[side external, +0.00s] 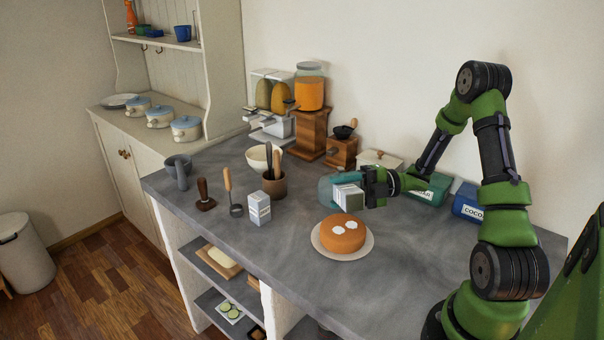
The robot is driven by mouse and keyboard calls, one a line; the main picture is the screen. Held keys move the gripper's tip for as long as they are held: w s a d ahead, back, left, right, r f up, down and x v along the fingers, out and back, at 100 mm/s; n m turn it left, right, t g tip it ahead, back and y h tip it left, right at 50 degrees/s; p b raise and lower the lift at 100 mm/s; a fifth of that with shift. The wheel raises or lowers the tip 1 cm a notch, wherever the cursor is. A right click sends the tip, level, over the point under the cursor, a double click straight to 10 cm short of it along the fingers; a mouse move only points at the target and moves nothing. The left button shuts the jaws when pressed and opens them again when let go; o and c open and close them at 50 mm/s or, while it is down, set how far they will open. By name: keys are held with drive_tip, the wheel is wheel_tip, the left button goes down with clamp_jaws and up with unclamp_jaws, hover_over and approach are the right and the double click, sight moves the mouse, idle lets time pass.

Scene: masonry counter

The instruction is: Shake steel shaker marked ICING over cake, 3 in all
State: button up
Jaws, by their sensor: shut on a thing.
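A round orange-brown cake (335,240) sits on a pale plate (326,253) on the counter. Two white patches show on top of the cake. My gripper (369,190) is shut on a pale, boxy shaker (348,198) and holds it tilted on its side, above the cake and apart from it. The marking on the held shaker is too small to read. A similar shaker (259,209) stands upright on the counter left of the cake; its label is also unreadable.
A teal vessel (325,189) is close behind the held shaker. A green box (430,189) and a blue box (467,203) stand at the wall. A utensil pot (272,187), a wooden-handled tool (229,188) and a tamper (204,198) stand left. The front counter is clear.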

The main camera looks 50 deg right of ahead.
sight(337, 224)
drive_tip(key=shift+w+a, duration=0.15)
drive_tip(key=shift+w, duration=0.2)
drive_tip(key=shift+f, duration=1.55)
drive_tip(key=shift+r, duration=0.15)
drive_tip(key=shift+r, duration=1.4)
drive_tip(key=shift+r, duration=0.1)
